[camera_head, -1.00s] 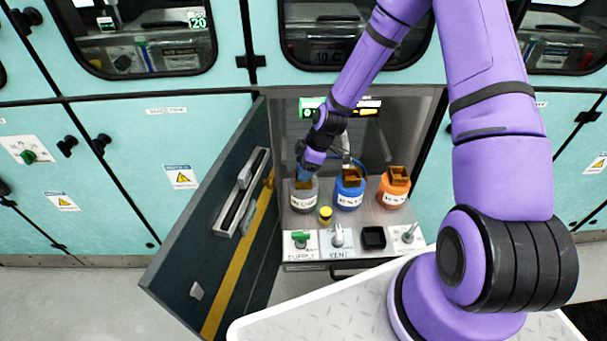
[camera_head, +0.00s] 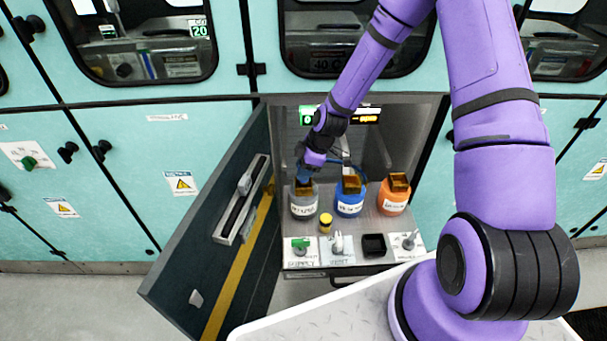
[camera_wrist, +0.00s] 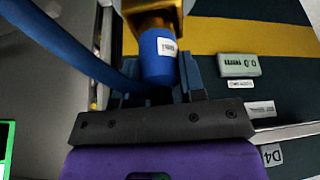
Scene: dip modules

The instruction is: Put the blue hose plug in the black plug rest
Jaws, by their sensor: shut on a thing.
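The blue hose plug (camera_wrist: 157,57), a short blue cylinder with a white label, is between my gripper's fingers (camera_wrist: 158,75) in the wrist view. My gripper is shut on it. Its far end meets a brass-coloured fitting (camera_wrist: 152,18); I cannot tell whether they are still joined. In the head view my gripper (camera_head: 304,176) is at the top of the grey bottle (camera_head: 304,205), and the plug is mostly hidden. The black plug rest (camera_head: 373,244), a square open cup, stands at the front of the shelf and looks empty.
A blue bottle (camera_head: 350,201) and an orange bottle (camera_head: 393,200) stand right of the grey one. A small yellow-capped item (camera_head: 326,221), a green valve (camera_head: 300,244) and a vent lever (camera_head: 337,243) are in front. The open door (camera_head: 215,235) bounds the left. A blue hose (camera_wrist: 75,45) trails from the gripper area.

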